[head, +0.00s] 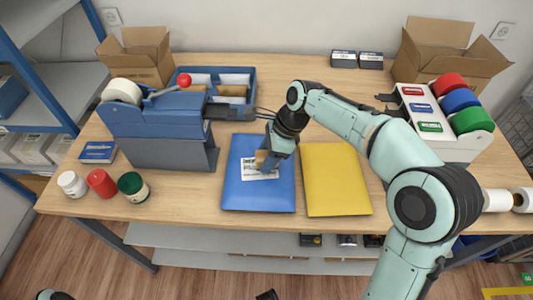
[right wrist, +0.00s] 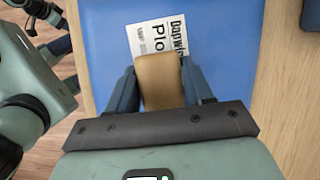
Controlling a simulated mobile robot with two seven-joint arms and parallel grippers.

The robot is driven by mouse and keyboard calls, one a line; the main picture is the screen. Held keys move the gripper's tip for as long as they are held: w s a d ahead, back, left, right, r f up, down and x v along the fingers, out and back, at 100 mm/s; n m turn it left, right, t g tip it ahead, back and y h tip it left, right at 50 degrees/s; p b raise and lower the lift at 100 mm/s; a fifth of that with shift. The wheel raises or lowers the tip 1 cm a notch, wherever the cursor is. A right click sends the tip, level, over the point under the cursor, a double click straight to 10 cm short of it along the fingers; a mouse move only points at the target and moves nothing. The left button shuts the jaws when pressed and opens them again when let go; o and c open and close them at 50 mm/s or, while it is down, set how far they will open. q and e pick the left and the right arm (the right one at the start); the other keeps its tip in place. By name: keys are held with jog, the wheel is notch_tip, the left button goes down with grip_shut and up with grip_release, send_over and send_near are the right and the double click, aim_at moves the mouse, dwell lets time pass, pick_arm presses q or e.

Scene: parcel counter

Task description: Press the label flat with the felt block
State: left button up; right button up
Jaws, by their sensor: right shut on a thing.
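The blue padded envelope (head: 235,195) lies flat on the counter, and it fills much of the right wrist view (right wrist: 110,70). A white printed label (head: 262,173) is on it; in the right wrist view the label (right wrist: 148,38) lies just beyond the block, partly hidden by it. My right gripper (head: 268,155) is shut on the tan felt block (right wrist: 158,80), over the label's near part. I cannot tell whether the block touches the label. My left gripper is not clearly in view.
A yellow envelope (head: 336,180) lies right of the blue one. A blue dispenser (head: 160,135) stands left, with several small jars (head: 102,183) in front. A tape roll holder (head: 440,125) stands right. Open cardboard boxes (head: 140,58) are at the back. The counter's front strip is narrow.

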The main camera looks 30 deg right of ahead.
pick_arm(q)
jog(key=shift+s+f, duration=0.1)
jog(key=shift+f, duration=0.4)
pick_arm(e)
jog(key=shift+f, duration=0.9)
notch_tip(320, 180, up, 6)
jog(key=p, duration=0.5)
jog(key=shift+r, duration=0.1)
pick_arm(q)
notch_tip(320, 180, up, 6)
jog(key=w, duration=0.2)
jog(key=shift+f, duration=0.15)
jog(key=shift+s, duration=0.2)
